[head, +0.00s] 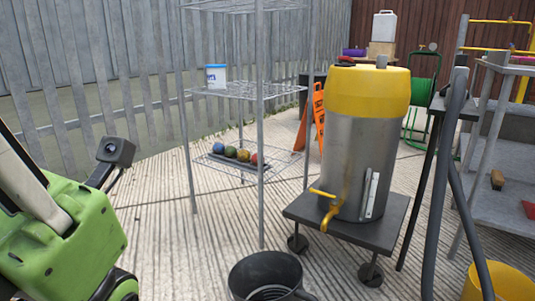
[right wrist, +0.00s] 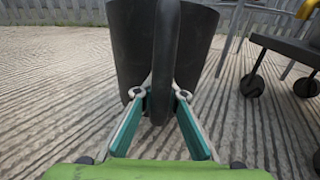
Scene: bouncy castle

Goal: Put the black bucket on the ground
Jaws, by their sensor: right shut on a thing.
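The black bucket (head: 264,272) is at the bottom middle of the head view, open top up, its lower part cut off by the frame edge. In the right wrist view the bucket (right wrist: 195,45) fills the upper middle, with its black handle towards me. My right gripper (right wrist: 160,94) is shut on this handle, one finger on each side. I cannot tell whether the bucket's base touches the ground. My left arm's green wrist shows at the left of the head view; its fingers are out of frame.
A steel and yellow urn (head: 338,140) stands on a low wheeled cart (head: 385,228). A wire rack (head: 262,150) holds a white tub (head: 216,76) and coloured balls (head: 233,155). A yellow bucket (head: 505,284) is at lower right. Ridged ground left of the black bucket is clear.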

